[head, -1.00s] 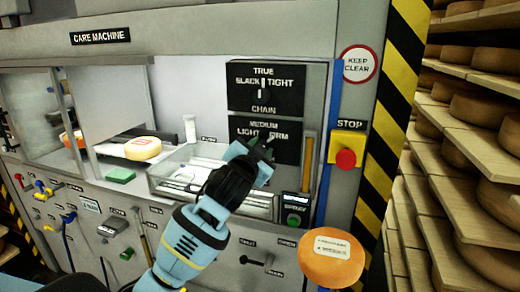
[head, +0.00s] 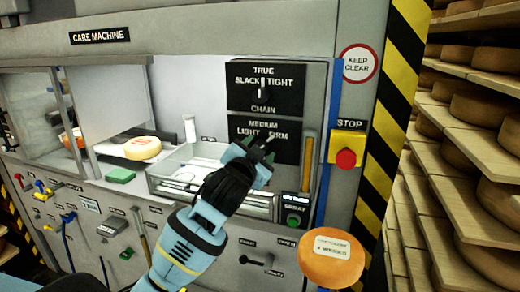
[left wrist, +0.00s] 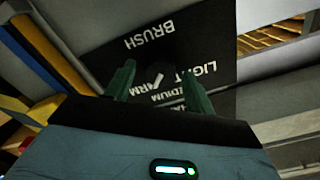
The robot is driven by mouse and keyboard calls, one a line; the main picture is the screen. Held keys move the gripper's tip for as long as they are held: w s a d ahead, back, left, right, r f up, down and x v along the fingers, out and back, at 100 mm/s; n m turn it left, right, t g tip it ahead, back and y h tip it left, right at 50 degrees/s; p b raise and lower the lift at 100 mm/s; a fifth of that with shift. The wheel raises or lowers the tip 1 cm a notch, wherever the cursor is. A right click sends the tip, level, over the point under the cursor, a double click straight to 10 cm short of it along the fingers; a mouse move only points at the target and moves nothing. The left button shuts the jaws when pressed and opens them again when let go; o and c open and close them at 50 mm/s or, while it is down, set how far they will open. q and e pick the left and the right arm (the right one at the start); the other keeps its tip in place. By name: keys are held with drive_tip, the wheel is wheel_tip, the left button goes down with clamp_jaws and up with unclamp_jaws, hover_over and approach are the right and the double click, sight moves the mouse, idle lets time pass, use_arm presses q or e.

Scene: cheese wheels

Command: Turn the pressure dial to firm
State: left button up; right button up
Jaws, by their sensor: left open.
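The pressure dial's black panel (head: 258,125), lettered MEDIUM, LIGHT and FIRM, is on the machine's back wall, below the chain panel. My left gripper (head: 262,147) is open in front of its lower part and hides the knob and part of the lettering. In the left wrist view the panel (left wrist: 150,55) appears inverted, with BRUSH at the top. My two fingers (left wrist: 158,73) stand apart there, and a small white pointer mark shows between them, close to the partly hidden FIRM. I cannot tell the pointer's exact setting or whether the fingers touch the knob.
The chain panel (head: 265,85) is just above. A yellow box with a red STOP button (head: 345,158) and a blue post are to the right. A cheese wheel (head: 332,262) is at lower right; shelves of wheels stand beyond.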

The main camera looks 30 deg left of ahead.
use_arm(q)
drive_tip(key=v, duration=0.6)
drive_tip(key=shift+s, duration=0.25)
drive_tip(key=shift+d, duration=0.1)
drive_tip(key=s+d+f+g+h, duration=0.1)
drive_tip(key=s+d+f, duration=0.1)
drive_tip(key=f, duration=0.7)
drive_tip(key=s+d+f+g+h, duration=0.1)
drive_tip(key=d+f+g+h, duration=0.1)
drive_tip(key=f, duration=0.7)
drive_tip(key=s+d+f+g+h, duration=0.1)
drive_tip(key=s+d+f, duration=0.1)
drive_tip(key=f, duration=0.7)
drive_tip(key=s+d+f+n+g+h, duration=0.1)
drive_tip(key=s+d+f+g, duration=0.1)
drive_tip(key=s+f, duration=0.8)
drive_tip(key=s+d+f+n+g, duration=0.1)
drive_tip(key=s+d+f, duration=0.3)
drive_tip(key=s+f, duration=0.7)
drive_tip(key=s+g, duration=0.1)
drive_tip(key=s, duration=0.1)
drive_tip(key=shift+s+d+f+h, duration=0.2)
drive_tip(key=shift+s+f+h, duration=0.1)
drive_tip(key=shift+s+h, duration=0.1)
